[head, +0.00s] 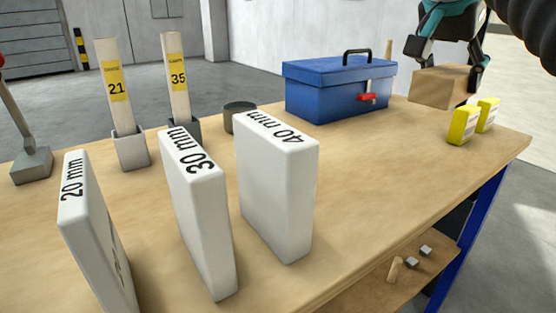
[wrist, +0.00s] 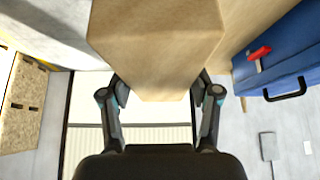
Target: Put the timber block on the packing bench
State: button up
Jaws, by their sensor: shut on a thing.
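The timber block (head: 438,87) is a plain light-brown box at the far right of the bench in the head view. My gripper (head: 447,62) reaches down from above, with its fingers on either side of the block. In the wrist view the block (wrist: 155,45) fills the top middle, and my gripper (wrist: 160,90) is shut on it. The packing bench (head: 350,160) has a wooden top and blue legs. The block appears over or at the bench's far edge; I cannot tell whether its underside touches the top.
A blue toolbox (head: 335,92) stands just left of the block. Two yellow blocks (head: 463,125) stand nearer, by the right edge. White gauge blocks (head: 277,190), numbered sticks (head: 178,80) and a dark round pot (head: 240,117) occupy the left and middle. The right front of the top is clear.

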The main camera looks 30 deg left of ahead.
aim_at(420, 72)
jog(key=shift+m, duration=0.5)
jog(key=s+a, duration=0.1)
jog(key=s, duration=0.1)
jog(key=s+a+r, duration=0.1)
jog(key=s, duration=0.1)
jog(key=s+a, duration=0.2)
jog(key=s, duration=0.1)
jog(key=shift+r, duration=0.25)
jog(key=s+f+b, duration=0.3)
jog(key=f, duration=0.3)
jog(key=shift+h, duration=0.3)
jog(key=w+a+f, duration=0.2)
jog(key=w, duration=0.1)
jog(key=w+a+f, duration=0.1)
jog(key=w+f, duration=0.1)
jog(key=w, duration=0.2)
jog(key=w+a+f, duration=0.2)
jog(key=w, duration=0.1)
jog(key=shift+w+a+f, duration=0.3)
jog(key=shift+f+b, duration=0.4)
jog(key=shift+f, duration=1.55)
jog(key=shift+f, duration=0.2)
jog(key=o, duration=1.5)
jog(key=shift+c, duration=0.2)
